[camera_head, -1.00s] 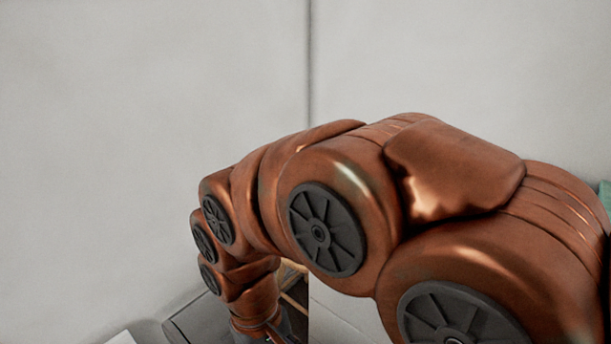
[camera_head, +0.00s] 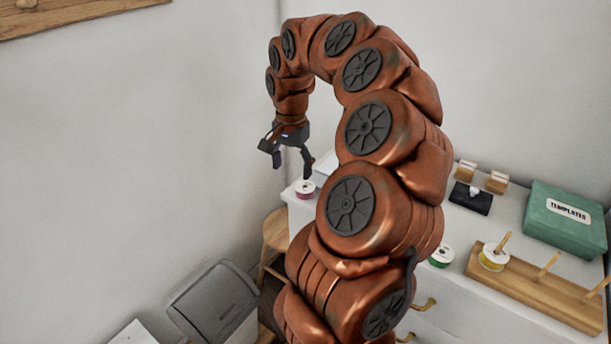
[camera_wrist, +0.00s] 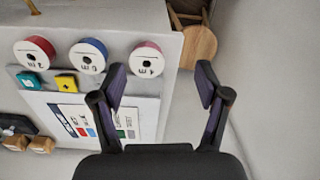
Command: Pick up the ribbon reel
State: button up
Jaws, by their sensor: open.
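Several ribbon reels show, and I cannot tell which one the task means. In the wrist view a red reel (camera_wrist: 35,50), a blue reel (camera_wrist: 88,56) and a pink reel (camera_wrist: 147,59) stand in a row with white marked tops. The head view shows a pink reel (camera_head: 305,188) at the cabinet's far left corner, a green reel (camera_head: 441,256) and a yellow reel (camera_head: 493,257) on a peg. My gripper (camera_head: 293,165) is open and empty, above and left of the pink reel. In the wrist view its fingers (camera_wrist: 161,82) are spread, the left one near the pink reel.
The white cabinet top (camera_head: 510,224) also bears a green box (camera_head: 566,222), a wooden peg rack (camera_head: 535,285) and a black pad (camera_head: 470,198). A printed card (camera_wrist: 92,118) lies by the reels. A wooden stool (camera_head: 275,232) and grey bin (camera_head: 211,300) stand left of the cabinet.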

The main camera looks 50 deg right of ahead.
aim_at(303, 184)
jog(key=d, duration=0.1)
jog(key=d+m, duration=0.1)
jog(key=d, duration=0.1)
jog(key=shift+s+r+p, duration=0.25)
jog(key=shift+s+p, duration=0.05)
jog(key=shift+s, duration=0.05)
jog(key=shift+s+f+p, duration=0.1)
jog(key=shift+f+p, duration=1.4)
jog(key=shift+f, duration=2.45)
jog(key=c, duration=0.9)
jog(key=shift+r, duration=0.1)
